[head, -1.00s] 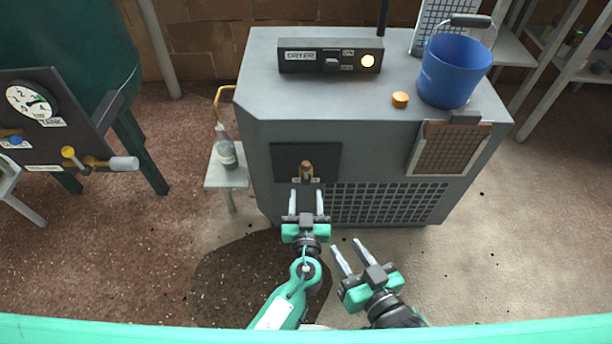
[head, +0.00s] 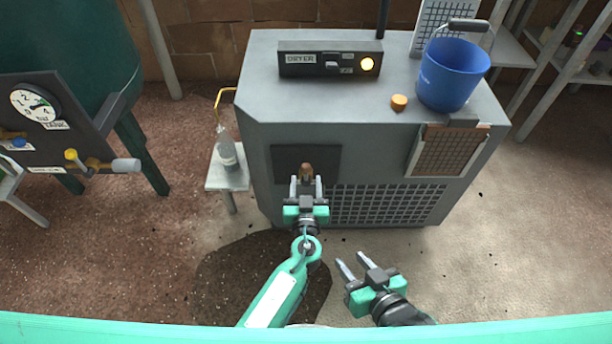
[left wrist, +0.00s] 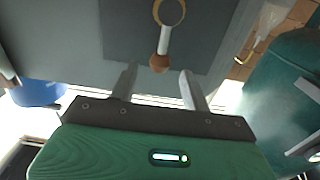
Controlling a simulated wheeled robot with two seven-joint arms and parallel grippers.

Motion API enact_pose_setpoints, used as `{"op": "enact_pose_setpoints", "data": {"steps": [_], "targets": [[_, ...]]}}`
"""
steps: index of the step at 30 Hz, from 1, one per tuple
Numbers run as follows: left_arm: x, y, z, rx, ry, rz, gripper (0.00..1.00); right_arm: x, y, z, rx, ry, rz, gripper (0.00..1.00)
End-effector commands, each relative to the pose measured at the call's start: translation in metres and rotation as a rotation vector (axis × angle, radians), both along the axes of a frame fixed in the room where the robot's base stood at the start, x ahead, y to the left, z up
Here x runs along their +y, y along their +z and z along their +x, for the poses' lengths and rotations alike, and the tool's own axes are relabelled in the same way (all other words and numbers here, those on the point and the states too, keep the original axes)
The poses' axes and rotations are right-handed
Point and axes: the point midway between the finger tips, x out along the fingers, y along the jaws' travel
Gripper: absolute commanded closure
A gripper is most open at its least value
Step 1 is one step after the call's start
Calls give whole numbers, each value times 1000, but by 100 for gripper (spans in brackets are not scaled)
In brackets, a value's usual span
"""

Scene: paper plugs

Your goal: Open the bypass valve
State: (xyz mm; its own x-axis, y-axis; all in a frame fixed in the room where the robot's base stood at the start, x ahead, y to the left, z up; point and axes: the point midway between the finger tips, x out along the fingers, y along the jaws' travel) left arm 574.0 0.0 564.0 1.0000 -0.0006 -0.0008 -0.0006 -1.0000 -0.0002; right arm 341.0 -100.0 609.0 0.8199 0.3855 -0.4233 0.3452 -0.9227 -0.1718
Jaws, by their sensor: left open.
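A brown-tipped lever (head: 306,168) sticks out of a dark square plate (head: 290,158) on the front of the grey dryer. In the left wrist view the lever (left wrist: 159,64) has a pale stem running to a brass ring (left wrist: 169,12). I cannot read a label naming it the bypass valve. My left gripper (head: 306,181) is open just below the lever, one finger on either side of its line; the left wrist view shows the tip just beyond the fingertips (left wrist: 158,80), not gripped. My right gripper (head: 353,262) is open and empty, lower and to the right.
The dryer (head: 260,80) carries a switch box (head: 330,60) with a lit lamp, an orange cap (head: 399,102) and a blue bucket (head: 452,75). A bottle (head: 226,150) stands on a small stand at left. A gauge panel (head: 60,130) with valves is further left.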

Motion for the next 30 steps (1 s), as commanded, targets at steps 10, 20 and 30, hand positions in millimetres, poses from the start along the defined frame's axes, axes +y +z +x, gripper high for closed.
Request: {"op": "enact_pose_setpoints", "data": {"steps": [10,20,30], "targets": [[0,-1,18,-1,0,-1,53,0,-13,0,0,0,0,64],[0,-1,34,-1,0,-1,53,0,-23,0,0,0,0,64],[0,1,37,-1,0,0,53,0,-24,0,0,0,0,64]]}}
